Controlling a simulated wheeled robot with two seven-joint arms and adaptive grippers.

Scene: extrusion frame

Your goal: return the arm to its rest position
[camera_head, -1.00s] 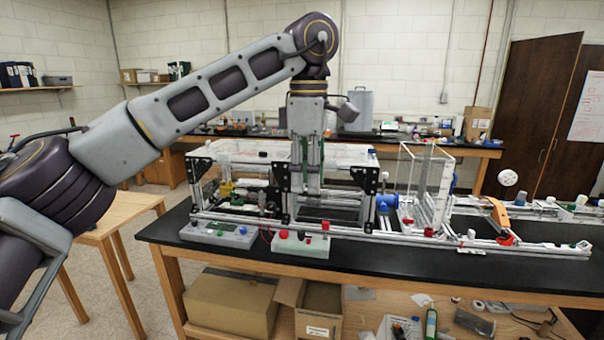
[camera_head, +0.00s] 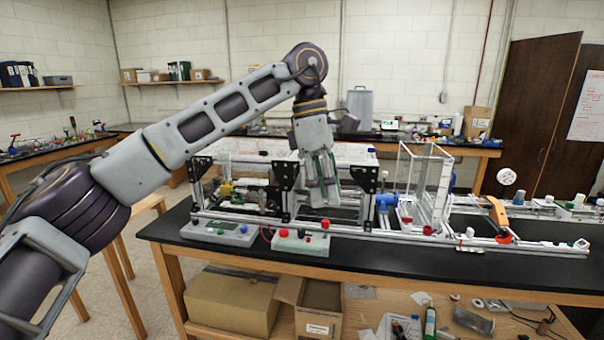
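My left arm reaches in from the left and bends down at the wrist. My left gripper (camera_head: 325,203) hangs pointing down in front of the extrusion frame (camera_head: 375,190), over its middle part. Its fingers look narrow and close to the frame; I cannot tell whether they are apart or touching anything. My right gripper is not in view. The extrusion frame stands on the black bench top, with silver rails and black corner brackets. Part of it is hidden behind my gripper.
The black bench (camera_head: 390,256) carries a grey control box (camera_head: 219,233) and a box with red buttons (camera_head: 300,241). A clear panelled box (camera_head: 425,190) and an orange part (camera_head: 497,211) stand to the right. Cardboard boxes (camera_head: 232,302) lie below. The space above the frame is open.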

